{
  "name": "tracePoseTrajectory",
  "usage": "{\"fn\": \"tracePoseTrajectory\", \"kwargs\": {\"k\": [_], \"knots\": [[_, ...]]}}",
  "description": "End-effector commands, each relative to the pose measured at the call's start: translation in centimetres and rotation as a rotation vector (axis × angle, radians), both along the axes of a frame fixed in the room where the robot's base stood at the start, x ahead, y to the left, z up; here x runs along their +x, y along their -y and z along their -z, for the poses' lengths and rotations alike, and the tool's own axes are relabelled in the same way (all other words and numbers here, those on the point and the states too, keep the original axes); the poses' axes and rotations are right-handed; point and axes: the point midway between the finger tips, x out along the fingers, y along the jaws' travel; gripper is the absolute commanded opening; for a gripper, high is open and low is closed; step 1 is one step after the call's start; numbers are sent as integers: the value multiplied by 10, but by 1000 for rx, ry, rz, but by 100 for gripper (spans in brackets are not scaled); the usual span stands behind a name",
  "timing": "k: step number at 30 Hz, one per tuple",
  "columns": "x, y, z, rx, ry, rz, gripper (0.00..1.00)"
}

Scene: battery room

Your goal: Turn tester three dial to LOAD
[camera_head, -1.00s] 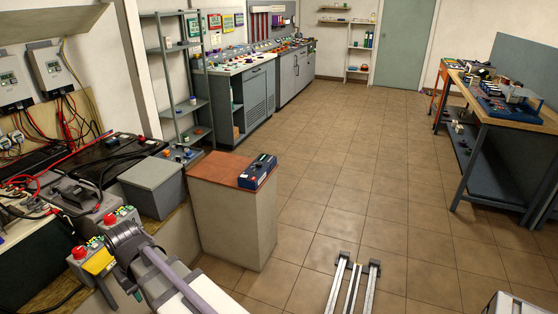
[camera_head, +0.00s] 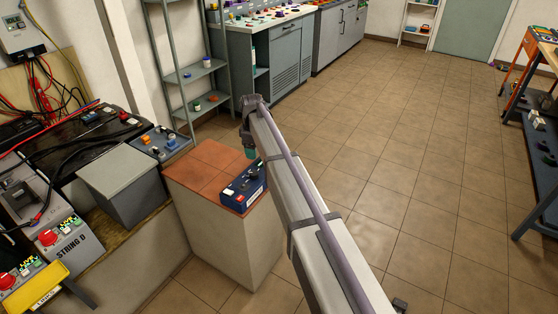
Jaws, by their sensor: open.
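A dark blue box-shaped device (camera_head: 240,196), which looks like a tester, sits on the red-brown top of a pale pedestal. I cannot read a number, a LOAD mark or a dial position. My arm crosses from the bottom right, and its far end is above and behind the device. A short teal part shows just below that end, over the pedestal top. My gripper's jaws do not show. The arm passes close to the device's right edge in the picture.
A grey box (camera_head: 118,178) and a blue panel with knobs (camera_head: 160,146) stand left of the pedestal (camera_head: 230,248). Battery gear with a STRING D unit (camera_head: 62,240) is at lower left. Metal shelves (camera_head: 203,68) stand behind.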

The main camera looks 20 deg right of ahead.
Motion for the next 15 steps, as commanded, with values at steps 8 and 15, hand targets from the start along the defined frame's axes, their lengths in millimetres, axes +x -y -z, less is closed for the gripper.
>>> {"fn": "tracePoseTrajectory", "kwargs": {"k": [8, 15], "knots": [[-1, 0, 11, 0, 0, -27, 65], [-1, -1, 63, 0, 0, -26, 65]]}}
